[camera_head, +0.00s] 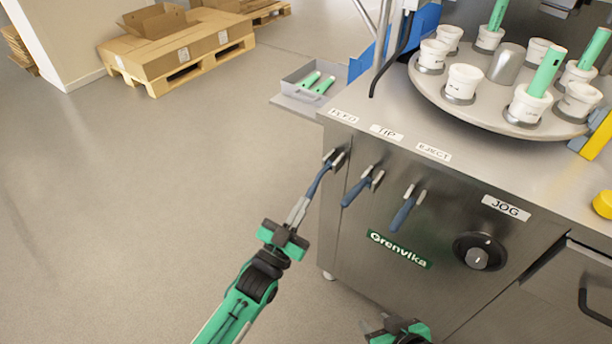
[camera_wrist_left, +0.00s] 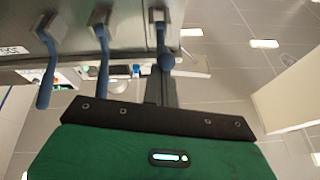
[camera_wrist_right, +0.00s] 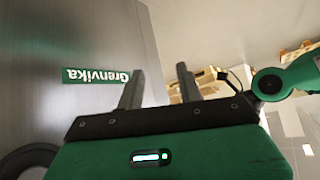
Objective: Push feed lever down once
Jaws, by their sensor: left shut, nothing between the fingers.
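The feed lever (camera_head: 321,176) is the leftmost of three blue-handled levers on the steel machine's front, under the FEED label (camera_head: 343,116). Its handle slants down and left. My left gripper (camera_head: 302,204) is shut with nothing between its fingers, and its tips are at the lower end of the feed lever's handle. In the left wrist view the feed lever (camera_wrist_left: 165,60) is seen nearly end-on, just beyond the shut fingers; whether they touch cannot be told. My right gripper (camera_wrist_right: 160,80) is open and empty, low in front of the machine.
The tip lever (camera_head: 358,190) and eject lever (camera_head: 404,212) hang close to the right. A jog knob (camera_head: 478,256) is further right. A turntable (camera_head: 440,92) with white cups stands on top. A grey tray (camera_head: 290,96) juts out left. The floor at left is clear.

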